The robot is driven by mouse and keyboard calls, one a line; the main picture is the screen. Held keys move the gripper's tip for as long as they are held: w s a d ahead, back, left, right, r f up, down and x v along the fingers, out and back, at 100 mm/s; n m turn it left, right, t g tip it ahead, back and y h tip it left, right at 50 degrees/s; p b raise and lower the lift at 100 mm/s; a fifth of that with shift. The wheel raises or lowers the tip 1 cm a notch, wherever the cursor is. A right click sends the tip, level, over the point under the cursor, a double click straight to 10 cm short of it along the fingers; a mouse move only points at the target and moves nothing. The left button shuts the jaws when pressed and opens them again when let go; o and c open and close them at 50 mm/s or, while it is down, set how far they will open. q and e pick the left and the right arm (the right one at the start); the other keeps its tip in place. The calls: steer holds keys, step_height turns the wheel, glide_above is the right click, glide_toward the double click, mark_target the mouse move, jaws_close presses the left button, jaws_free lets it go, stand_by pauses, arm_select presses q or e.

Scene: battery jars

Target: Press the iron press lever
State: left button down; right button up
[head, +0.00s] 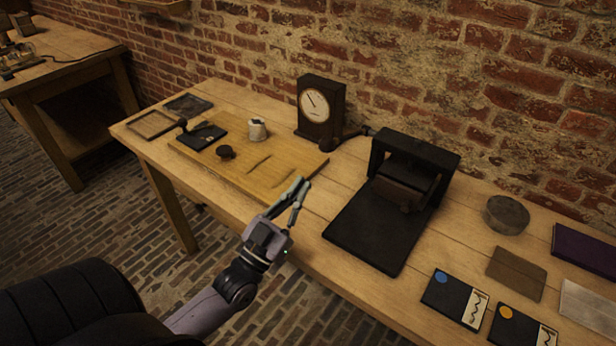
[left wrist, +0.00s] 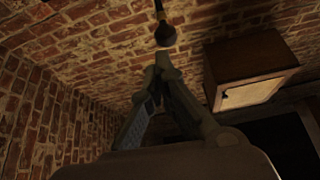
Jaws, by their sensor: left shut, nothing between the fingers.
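The black iron press (head: 415,155) stands on the bench, right of centre in the head view, with a flat black bed reaching toward the front edge. A dark lever (head: 352,133) sticks out from its left side toward the gauge box. My left gripper (head: 301,182) is shut and empty, raised near the bench's front edge, left of the press bed and apart from the lever in the picture. In the left wrist view its fingers (left wrist: 163,62) meet at the tips below a dark rounded knob on a stem; I cannot tell what that is. My right gripper is not in view.
A dark box with a round dial (head: 314,103) stands behind, left of the press. A wooden board (head: 285,165) holds a white jar (head: 257,129) and small dark parts. Cards (head: 455,297), plates and a round tin (head: 506,214) lie right. A brick wall closes the back.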

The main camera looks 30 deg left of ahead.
arm_select(q)
steer(key=s+f+b, duration=0.1)
steer(key=s+f, duration=0.2)
steer(key=shift+s+a+f, duration=0.15)
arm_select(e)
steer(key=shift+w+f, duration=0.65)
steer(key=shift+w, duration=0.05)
